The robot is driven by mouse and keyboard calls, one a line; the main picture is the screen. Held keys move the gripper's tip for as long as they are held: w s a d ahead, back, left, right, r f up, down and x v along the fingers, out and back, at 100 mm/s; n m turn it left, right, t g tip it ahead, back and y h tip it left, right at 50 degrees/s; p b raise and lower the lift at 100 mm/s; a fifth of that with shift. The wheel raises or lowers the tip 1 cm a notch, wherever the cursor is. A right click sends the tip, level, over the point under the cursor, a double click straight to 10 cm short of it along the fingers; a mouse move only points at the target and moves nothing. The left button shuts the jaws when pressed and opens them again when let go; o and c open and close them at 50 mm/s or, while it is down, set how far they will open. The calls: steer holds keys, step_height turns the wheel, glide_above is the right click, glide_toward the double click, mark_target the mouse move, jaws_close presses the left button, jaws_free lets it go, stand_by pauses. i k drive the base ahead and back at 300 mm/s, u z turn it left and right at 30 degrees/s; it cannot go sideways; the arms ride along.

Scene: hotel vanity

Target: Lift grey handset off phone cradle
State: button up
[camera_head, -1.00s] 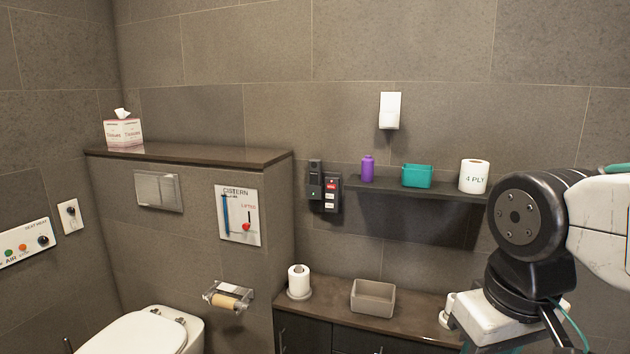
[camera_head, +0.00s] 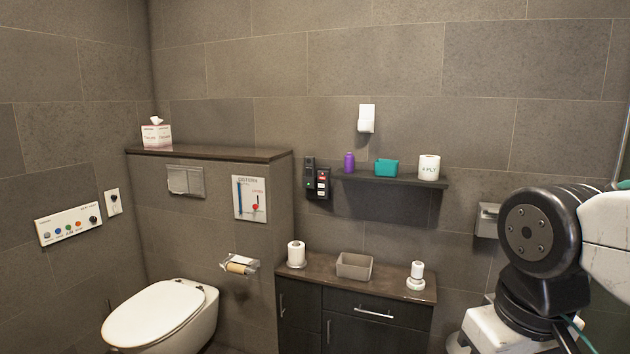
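My arm shows at the right edge, apart from the phone. My gripper is out of view.
A dark wall shelf (camera_head: 400,181) holds a purple bottle (camera_head: 349,162), a teal box (camera_head: 386,168) and a paper roll (camera_head: 429,167). Below, a cabinet top (camera_head: 323,277) holds a grey bin (camera_head: 354,265), a roll (camera_head: 296,254) and a white item (camera_head: 416,275). A toilet (camera_head: 163,312) stands left.

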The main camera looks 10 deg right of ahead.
mark_target(310, 160)
steer(key=u, duration=0.95)
steer(key=i, duration=1.8)
steer(key=z, duration=0.95)
steer(key=i, duration=0.65)
steer(key=z, duration=0.9)
steer(key=i, duration=0.65)
steer(key=z, duration=0.05)
